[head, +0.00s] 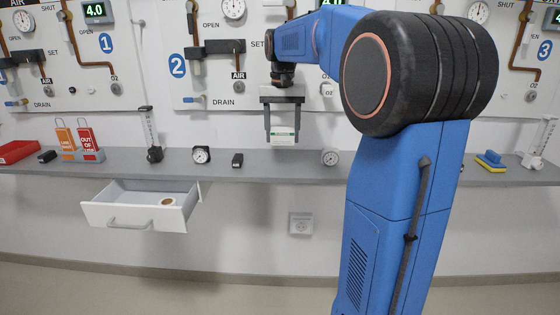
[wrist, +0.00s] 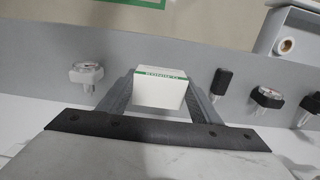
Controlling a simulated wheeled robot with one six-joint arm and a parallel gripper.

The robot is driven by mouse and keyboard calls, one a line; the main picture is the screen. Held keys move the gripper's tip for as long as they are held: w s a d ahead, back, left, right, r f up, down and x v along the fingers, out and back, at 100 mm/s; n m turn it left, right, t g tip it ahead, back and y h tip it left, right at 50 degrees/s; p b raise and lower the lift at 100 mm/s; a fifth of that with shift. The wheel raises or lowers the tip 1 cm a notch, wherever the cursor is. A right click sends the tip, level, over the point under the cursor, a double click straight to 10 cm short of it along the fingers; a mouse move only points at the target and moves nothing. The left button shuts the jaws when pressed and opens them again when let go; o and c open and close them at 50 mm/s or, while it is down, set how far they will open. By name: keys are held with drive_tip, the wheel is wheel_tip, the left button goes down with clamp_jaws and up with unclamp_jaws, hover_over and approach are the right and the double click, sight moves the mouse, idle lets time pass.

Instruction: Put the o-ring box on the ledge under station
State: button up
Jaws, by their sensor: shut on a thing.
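A small white box with a green band (head: 283,138), which looks like the o-ring box, is held between the fingers of my gripper (head: 283,128). In the wrist view the box (wrist: 160,90) sits between both fingers of my gripper (wrist: 160,100), with green print along its edge. My gripper points down in front of the panel of station 2 (head: 177,65). The grey ledge (head: 270,168) runs along the wall below the panels. The box appears above the ledge; the head view does not clearly show the gap. My arm hides part of the station to the right.
An open drawer (head: 140,205) juts out below the ledge at left. Tag holders (head: 80,145) and a red tray (head: 18,151) stand further left.

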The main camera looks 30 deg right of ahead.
sight(282, 130)
drive_tip(key=shift+f, duration=4.3)
drive_tip(key=shift+f, duration=0.1)
drive_tip(key=o, duration=1.1)
drive_tip(key=shift+c, duration=0.2)
wheel_tip(282, 130, up, 12)
drive_tip(key=shift+a+r, duration=0.1)
drive_tip(key=shift+r, duration=0.05)
drive_tip(key=s+a+f+n+t, duration=0.1)
drive_tip(key=s+a+f+n, duration=0.1)
drive_tip(key=s+a+f, duration=0.3)
drive_tip(key=s+a+f+n+t, duration=0.2)
drive_tip(key=s+a+f, duration=0.3)
drive_tip(key=s, duration=0.9)
drive_tip(key=s+a+f+n+t, duration=0.1)
drive_tip(key=s+a+f, duration=0.4)
drive_tip(key=s+f, duration=0.5)
drive_tip(key=shift+s+n+t, duration=0.2)
drive_tip(key=shift+n+t, duration=0.2)
drive_tip(key=shift+n, duration=0.5)
